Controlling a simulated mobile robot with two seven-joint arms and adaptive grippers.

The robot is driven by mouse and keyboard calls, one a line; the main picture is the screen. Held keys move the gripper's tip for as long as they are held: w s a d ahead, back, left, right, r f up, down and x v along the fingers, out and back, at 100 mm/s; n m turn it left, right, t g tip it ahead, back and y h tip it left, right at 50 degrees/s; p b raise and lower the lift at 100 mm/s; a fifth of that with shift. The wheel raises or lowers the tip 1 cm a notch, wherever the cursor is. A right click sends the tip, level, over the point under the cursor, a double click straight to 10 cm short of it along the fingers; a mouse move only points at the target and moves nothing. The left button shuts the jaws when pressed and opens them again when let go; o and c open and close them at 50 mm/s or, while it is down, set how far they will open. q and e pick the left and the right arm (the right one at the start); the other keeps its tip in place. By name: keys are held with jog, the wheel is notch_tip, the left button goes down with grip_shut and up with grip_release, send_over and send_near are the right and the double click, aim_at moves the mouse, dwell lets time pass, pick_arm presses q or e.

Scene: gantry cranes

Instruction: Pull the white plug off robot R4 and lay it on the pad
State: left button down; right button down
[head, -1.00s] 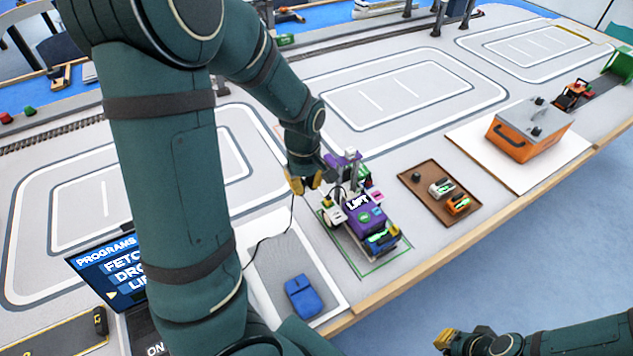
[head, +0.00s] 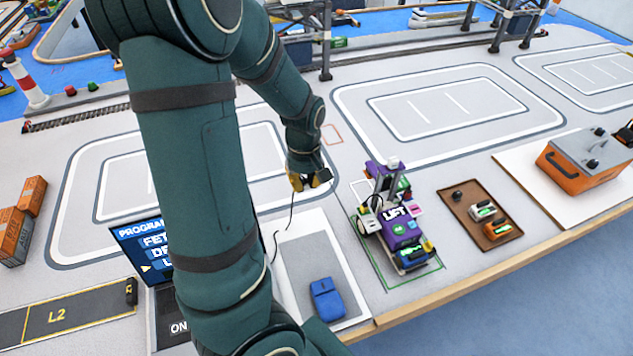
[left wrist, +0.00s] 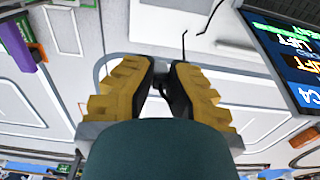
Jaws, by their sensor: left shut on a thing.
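My left gripper (head: 310,180) has yellow fingers and is shut on the plug, which the fingers hide almost wholly. A thin black cable (head: 291,215) hangs from it down toward the pad. The gripper also fills the middle of the left wrist view (left wrist: 160,85), with dark tips close together. The purple robot (head: 400,228) marked LIFT stands in a green outline to the right of the gripper, apart from it; I cannot read R4 on it. A grey pad with a white border (head: 296,248) lies below the gripper. My right gripper is out of view.
A blue box-like thing (head: 327,299) lies on the pad's near part, whose upper part is clear. A laptop (head: 150,262) stands left of the pad, partly behind my arm. A brown tray (head: 465,199) with small parts and an orange box (head: 583,164) are at the right.

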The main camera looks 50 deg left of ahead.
pick_arm(q)
jog(key=shift+s+a, duration=0.3)
jog(key=shift+a, duration=0.05)
